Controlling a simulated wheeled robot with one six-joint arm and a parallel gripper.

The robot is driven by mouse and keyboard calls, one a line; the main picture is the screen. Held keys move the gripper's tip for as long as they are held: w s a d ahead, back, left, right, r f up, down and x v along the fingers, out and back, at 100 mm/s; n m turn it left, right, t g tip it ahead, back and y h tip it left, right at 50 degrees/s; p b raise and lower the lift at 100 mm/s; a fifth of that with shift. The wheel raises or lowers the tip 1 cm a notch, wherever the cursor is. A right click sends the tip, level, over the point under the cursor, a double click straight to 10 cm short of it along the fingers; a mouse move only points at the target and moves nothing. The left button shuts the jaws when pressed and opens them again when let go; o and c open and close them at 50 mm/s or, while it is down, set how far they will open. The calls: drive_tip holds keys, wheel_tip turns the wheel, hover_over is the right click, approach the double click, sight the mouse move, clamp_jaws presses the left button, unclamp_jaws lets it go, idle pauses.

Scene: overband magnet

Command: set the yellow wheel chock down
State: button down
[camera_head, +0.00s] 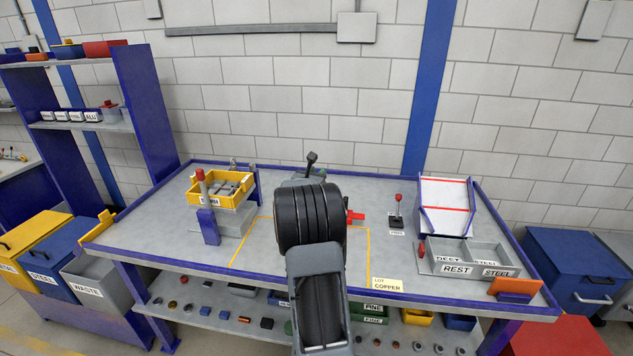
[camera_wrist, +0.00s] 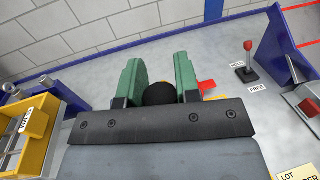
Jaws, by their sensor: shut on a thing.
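In the wrist view the two green fingers of my gripper (camera_wrist: 160,70) stand apart with something held between them. Most of the chock is hidden by the gripper's body. In the head view my own arm covers the gripper and the chock, over the middle of the grey workbench (camera_head: 150,220). I cannot tell whether the chock touches the bench.
A yellow bin (camera_head: 218,199) stands left of the arm, inside the bench's blue rim. To the right are a red-knobbed lever (camera_head: 398,205), a grey tray marked REST (camera_head: 457,269) and a LOT COPPER card (camera_head: 387,284). A yellow outline (camera_head: 250,245) marks bare bench around the arm.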

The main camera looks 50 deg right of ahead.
drive_tip(key=shift+w+f, duration=0.1)
drive_tip(key=shift+f, duration=1.5)
drive_tip(key=c, duration=0.8)
unclamp_jaws()
